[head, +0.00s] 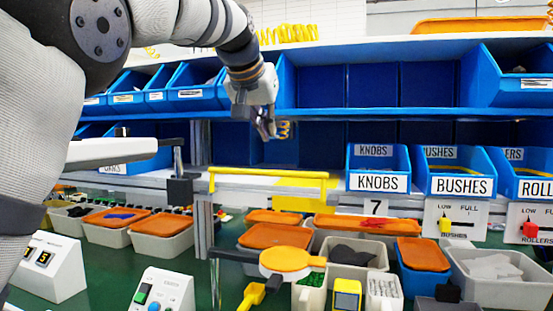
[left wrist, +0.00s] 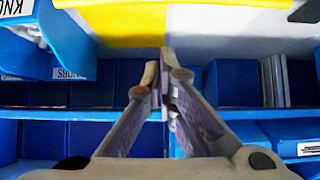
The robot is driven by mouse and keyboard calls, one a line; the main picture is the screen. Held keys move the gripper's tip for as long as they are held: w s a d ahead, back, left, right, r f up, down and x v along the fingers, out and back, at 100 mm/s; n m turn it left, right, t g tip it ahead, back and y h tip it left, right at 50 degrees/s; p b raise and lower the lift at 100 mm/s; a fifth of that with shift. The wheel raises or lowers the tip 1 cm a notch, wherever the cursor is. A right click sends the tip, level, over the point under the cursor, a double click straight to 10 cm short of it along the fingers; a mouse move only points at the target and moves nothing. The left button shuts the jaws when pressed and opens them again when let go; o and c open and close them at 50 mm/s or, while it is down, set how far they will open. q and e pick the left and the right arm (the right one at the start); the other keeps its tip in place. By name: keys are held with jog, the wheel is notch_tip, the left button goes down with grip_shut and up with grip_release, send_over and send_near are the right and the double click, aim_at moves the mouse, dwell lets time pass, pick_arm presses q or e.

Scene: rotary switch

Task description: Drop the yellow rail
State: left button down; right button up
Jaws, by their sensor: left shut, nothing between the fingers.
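The yellow rail (head: 270,174) is a thin bar running level across the front of the lower shelf, with a short bent end at each side. My left gripper (head: 266,130) hangs above and behind the rail, in front of the blue shelf back, apart from the rail. Its fingers are shut and empty, and the closed fingertips (left wrist: 166,76) also show in the left wrist view. A small yellow coil is seen just beside the fingertips in the head view. The rail is not clearly seen in the left wrist view. My right gripper is out of view.
A yellow patch (head: 302,199) lies below the rail, left of a "7" label. Blue bins marked KNOBS (head: 378,182) and BUSHINGS-like text (head: 460,186) stand to the right. Orange-lidded tubs (head: 275,237) crowd the green bench below. The shelf bay behind the rail looks empty.

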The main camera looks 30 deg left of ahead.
pick_arm(q)
jog(key=b+x, duration=0.1)
jog(key=x, duration=0.9)
jog(key=shift+f, duration=0.4)
jog(key=s, duration=0.2)
jog(key=s+d+p, duration=0.1)
jog(key=shift+s+p, duration=0.3)
jog(key=shift+s, duration=0.1)
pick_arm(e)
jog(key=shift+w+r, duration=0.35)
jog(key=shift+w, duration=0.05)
pick_arm(q)
jog(key=shift+f, duration=0.15)
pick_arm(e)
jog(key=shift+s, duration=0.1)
